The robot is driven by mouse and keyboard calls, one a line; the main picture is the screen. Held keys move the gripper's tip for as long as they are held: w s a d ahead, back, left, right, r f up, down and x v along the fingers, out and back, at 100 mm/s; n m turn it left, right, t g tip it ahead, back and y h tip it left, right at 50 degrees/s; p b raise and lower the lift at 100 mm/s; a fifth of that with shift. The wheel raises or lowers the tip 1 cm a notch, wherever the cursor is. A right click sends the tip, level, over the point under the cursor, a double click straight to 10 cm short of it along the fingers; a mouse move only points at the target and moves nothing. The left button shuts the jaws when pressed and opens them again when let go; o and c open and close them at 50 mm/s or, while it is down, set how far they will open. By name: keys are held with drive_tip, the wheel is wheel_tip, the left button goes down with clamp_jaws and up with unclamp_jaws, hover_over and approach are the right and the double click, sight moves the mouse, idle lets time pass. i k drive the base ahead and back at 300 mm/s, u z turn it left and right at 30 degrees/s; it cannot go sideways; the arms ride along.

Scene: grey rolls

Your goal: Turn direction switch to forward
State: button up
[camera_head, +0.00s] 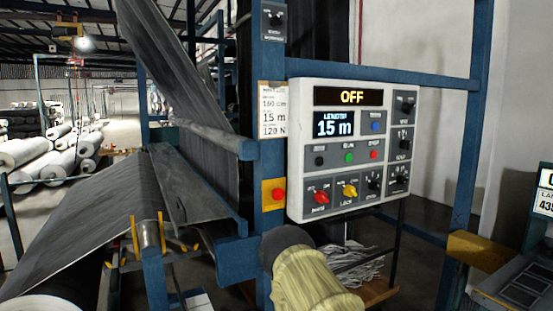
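A grey control panel (335,150) hangs on a blue frame at the centre right. Its top display (352,97) reads OFF and a second display (333,124) reads LENGTH 15 m. Along its bottom are a red rotary switch (321,197), a yellow one (350,191) and a black one (374,184). More black knobs (404,104) run down its right side. Another black rotary switch (277,18) sits in a box above. The small labels are too blurred to tell which is the direction switch. My arm shows below the panel; my gripper's fingers do not show.
A red button (278,195) on a yellow plate sits on the blue post (268,60) left of the panel. Grey fabric (90,215) runs over rollers at left. A yellow block (480,248) and a second console (520,288) stand at lower right.

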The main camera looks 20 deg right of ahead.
sight(407, 107)
drive_tip(key=z, duration=1.1)
drive_tip(key=i, duration=0.65)
